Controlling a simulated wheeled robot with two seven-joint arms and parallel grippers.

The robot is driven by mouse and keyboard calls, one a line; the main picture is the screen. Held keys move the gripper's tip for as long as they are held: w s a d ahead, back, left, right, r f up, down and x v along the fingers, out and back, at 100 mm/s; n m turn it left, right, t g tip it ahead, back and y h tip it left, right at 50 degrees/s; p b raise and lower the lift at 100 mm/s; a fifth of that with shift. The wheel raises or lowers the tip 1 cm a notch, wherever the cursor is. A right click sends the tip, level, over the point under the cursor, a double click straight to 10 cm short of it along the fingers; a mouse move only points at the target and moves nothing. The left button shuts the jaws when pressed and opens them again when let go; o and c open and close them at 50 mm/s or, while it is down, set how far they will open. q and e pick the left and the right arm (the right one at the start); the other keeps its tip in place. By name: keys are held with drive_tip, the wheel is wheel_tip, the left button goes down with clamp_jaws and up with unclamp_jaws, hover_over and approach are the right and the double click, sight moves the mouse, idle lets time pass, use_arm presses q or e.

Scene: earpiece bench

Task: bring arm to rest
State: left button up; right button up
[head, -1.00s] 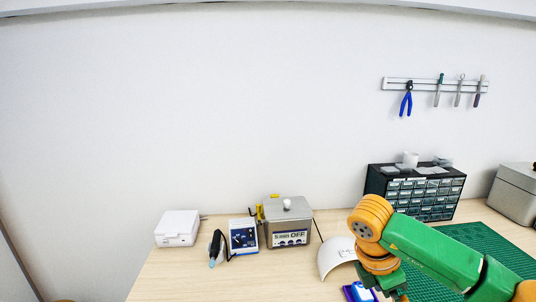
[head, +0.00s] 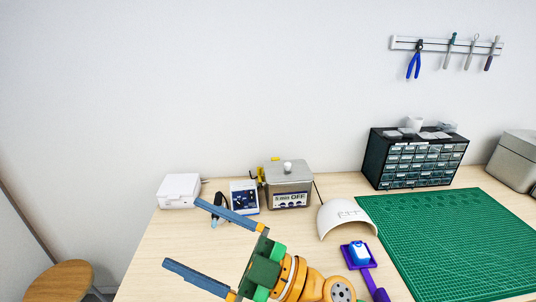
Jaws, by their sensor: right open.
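My right gripper (head: 182,233) is in the head view at lower centre, reaching in from the bottom edge. Its two long blue-grey fingers point up and left and stand wide apart, with nothing between them. It appears over the front left part of the wooden bench (head: 150,240). The upper finger overlaps the small blue and white control box (head: 244,197) and the dark handpiece beside it in the picture. My left gripper is not in view.
A grey cleaner reading OFF (head: 288,185), a white box (head: 178,190), a white curved shade (head: 345,215) and a purple holder with a blue-white piece (head: 358,255) stand nearby. A green mat (head: 440,240) and drawer cabinet (head: 415,160) are right. A stool (head: 62,282) is lower left.

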drive_tip(key=w+d+f+m+t+h, duration=0.3)
drive_tip(key=w+d+m+t+h, duration=0.1)
drive_tip(key=d+m+t+h, duration=0.4)
drive_tip(key=w+d+f+m+t+h, duration=0.2)
drive_tip(key=w+d+m+t+h, duration=0.4)
drive_tip(key=m, duration=0.4)
drive_tip(key=s+d+f+m+g+h, duration=0.2)
drive_tip(key=d+f+h, duration=0.15)
drive_tip(key=f, duration=0.35)
drive_tip(key=s+d+f+m+g+h, duration=0.2)
drive_tip(key=d+f+g+h, duration=0.1)
drive_tip(key=d+f, duration=0.3)
drive_tip(key=s+d+f+g, duration=0.3)
drive_tip(key=s+f+g, duration=0.7)
drive_tip(key=s+f, duration=0.6)
drive_tip(key=s+f+n+g+b, duration=0.1)
drive_tip(key=s+f+b, duration=0.2)
drive_tip(key=f, duration=0.9)
drive_tip(key=s+f+g+b, duration=0.1)
drive_tip(key=s+f+b, duration=0.25)
drive_tip(key=f, duration=0.75)
drive_tip(key=s+d+f+g+b, duration=0.1)
drive_tip(key=s+d+f+b, duration=0.1)
drive_tip(key=s+f, duration=0.9)
drive_tip(key=shift+s+d+f+h+b, duration=0.25)
drive_tip(key=shift+f+h+b, duration=0.2)
drive_tip(key=shift+f+b, duration=0.4)
